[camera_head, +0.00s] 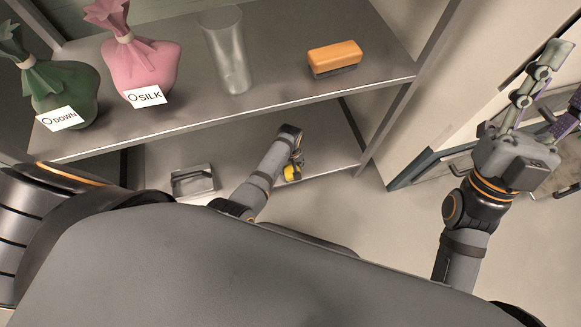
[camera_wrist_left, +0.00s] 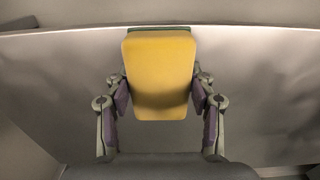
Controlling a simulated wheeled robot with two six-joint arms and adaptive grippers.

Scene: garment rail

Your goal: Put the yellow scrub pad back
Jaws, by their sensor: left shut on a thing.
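The yellow scrub pad (camera_wrist_left: 160,72) is held between the two fingers of my left gripper (camera_wrist_left: 160,95) in the left wrist view. Its yellow face is toward the camera, and a thin green layer shows along its far edge. In the head view the pad (camera_head: 291,173) is a small yellow patch at the front edge of the lower shelf, partly hidden by my left gripper (camera_head: 297,163). I cannot tell whether it touches the shelf. My right gripper (camera_head: 566,82) is open and empty at the right, away from the shelves.
The upper shelf (camera_head: 275,70) holds a green DOWN bag (camera_head: 62,92), a pink SILK bag (camera_head: 140,70), a clear glass (camera_head: 228,55) and an orange-topped brush (camera_head: 335,57). A grey metal holder (camera_head: 193,181) sits on the lower shelf (camera_head: 330,150), left of my left arm.

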